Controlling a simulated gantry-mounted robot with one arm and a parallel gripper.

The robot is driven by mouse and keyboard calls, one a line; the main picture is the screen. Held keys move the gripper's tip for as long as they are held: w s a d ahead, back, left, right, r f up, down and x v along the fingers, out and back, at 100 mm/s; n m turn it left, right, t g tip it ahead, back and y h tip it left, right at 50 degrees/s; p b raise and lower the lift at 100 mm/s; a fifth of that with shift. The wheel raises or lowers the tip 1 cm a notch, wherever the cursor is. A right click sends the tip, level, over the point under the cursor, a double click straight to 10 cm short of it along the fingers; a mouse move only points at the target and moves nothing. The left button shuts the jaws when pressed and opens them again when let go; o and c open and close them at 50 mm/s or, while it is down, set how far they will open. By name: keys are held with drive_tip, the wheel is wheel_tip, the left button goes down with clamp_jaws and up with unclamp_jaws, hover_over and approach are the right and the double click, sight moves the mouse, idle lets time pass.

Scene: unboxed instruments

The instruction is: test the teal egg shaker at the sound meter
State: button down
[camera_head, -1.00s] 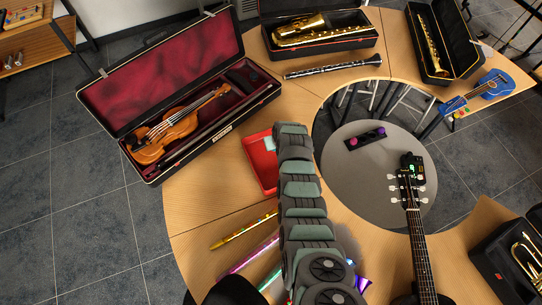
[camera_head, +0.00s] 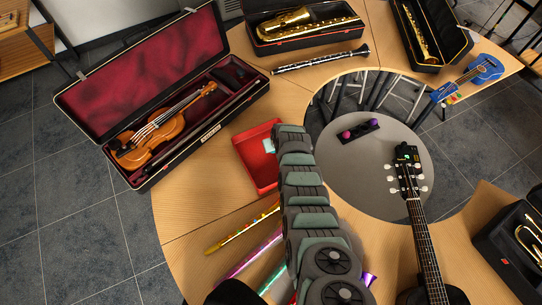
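I cannot make out a teal egg shaker. A small black holder (camera_head: 360,130) on the grey round table carries a pink egg-like piece (camera_head: 346,135) and a purple one (camera_head: 373,124). I cannot identify the sound meter with certainty; a small pale teal square (camera_head: 268,146) shows in the red tray (camera_head: 252,163), partly behind my arm. My grey-green segmented arm rises through the middle of the view and covers part of the curved wooden table. My gripper cannot be made out, so its state and anything in it are hidden.
Coloured tubes, one of them yellow (camera_head: 242,229), lie left of my arm. A violin (camera_head: 160,132) lies in its open case at left. A black guitar (camera_head: 424,235) with a green-lit clip (camera_head: 405,152) stands at right. A clarinet (camera_head: 320,61) and cased brass instruments lie at the back.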

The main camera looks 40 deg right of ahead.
drive_tip(key=c, duration=0.8)
unclamp_jaws()
drive_tip(key=shift+r, duration=0.25)
drive_tip(key=v, duration=1)
drive_tip(key=shift+s+r+b, duration=0.15)
drive_tip(key=shift+r+b, duration=0.05)
drive_tip(key=shift+b, duration=0.25)
